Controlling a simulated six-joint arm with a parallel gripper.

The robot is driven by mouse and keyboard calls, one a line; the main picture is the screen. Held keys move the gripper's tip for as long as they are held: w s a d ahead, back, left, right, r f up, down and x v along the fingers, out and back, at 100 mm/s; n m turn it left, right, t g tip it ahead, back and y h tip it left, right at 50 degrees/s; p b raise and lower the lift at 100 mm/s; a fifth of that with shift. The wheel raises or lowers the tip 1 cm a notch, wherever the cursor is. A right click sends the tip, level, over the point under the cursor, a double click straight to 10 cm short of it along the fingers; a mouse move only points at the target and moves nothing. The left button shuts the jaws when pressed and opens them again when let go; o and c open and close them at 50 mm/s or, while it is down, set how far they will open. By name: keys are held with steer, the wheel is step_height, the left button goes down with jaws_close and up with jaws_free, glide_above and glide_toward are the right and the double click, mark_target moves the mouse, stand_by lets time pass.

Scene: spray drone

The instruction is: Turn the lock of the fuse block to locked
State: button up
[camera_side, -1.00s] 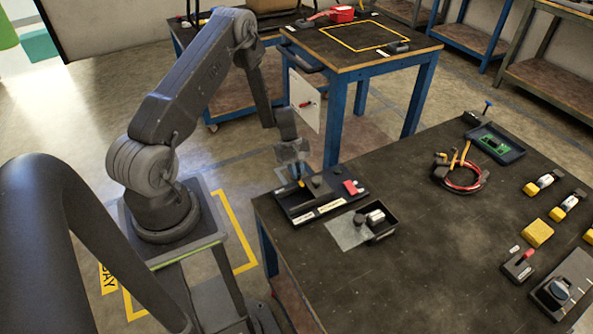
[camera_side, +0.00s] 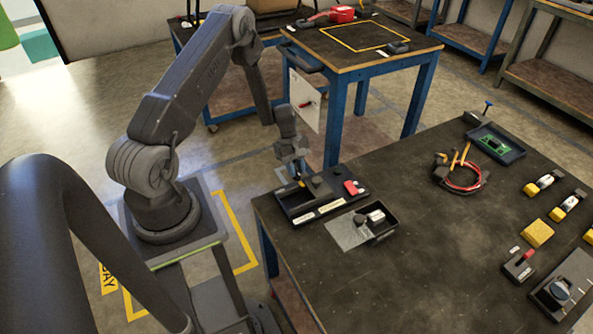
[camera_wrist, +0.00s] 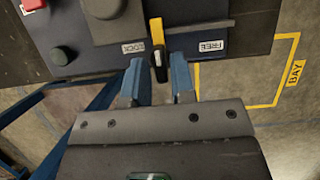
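The fuse block (camera_side: 352,203) is a dark unit at the table's near left corner. In the wrist view its panel (camera_wrist: 92,60) carries upside-down LOCK (camera_wrist: 133,47) and FREE (camera_wrist: 211,46) labels. A yellow lock lever (camera_wrist: 156,32) with a black end sits between the labels, its end towards my gripper. My gripper (camera_wrist: 157,72) is open, with one blue-grey finger on each side of the lever's end. In the side view my gripper (camera_side: 296,172) is at the block's left end.
A black tray with a cylindrical part (camera_side: 376,217) and a clear sheet (camera_side: 345,232) lie just in front of the block. Cables (camera_side: 463,175), a green board in a tray (camera_side: 494,146) and yellow blocks (camera_side: 538,233) are farther right. The table's middle is clear.

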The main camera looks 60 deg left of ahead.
steer(key=v, duration=1.3)
steer(key=s+d+r+m+t+y, duration=0.1)
steer(key=d+r+m+y, duration=0.1)
steer(key=d+r+m, duration=0.5)
steer(key=s+d+r+m+t+y, duration=0.1)
steer(key=s+d+r+m, duration=0.1)
steer(key=d+r, duration=0.85)
steer(key=s+d+r+m+t, duration=0.1)
steer(key=s+d+r+m, duration=0.3)
steer(key=s, duration=0.3)
steer(key=s+d+r+m+t+y, duration=0.1)
steer(key=s+d+r+m+t, duration=0.1)
steer(key=s+d+r+m, duration=0.2)
steer(key=shift+s+r+m+t, duration=0.3)
steer(key=shift+s+r+m, duration=0.45)
steer(key=shift+s, duration=0.75)
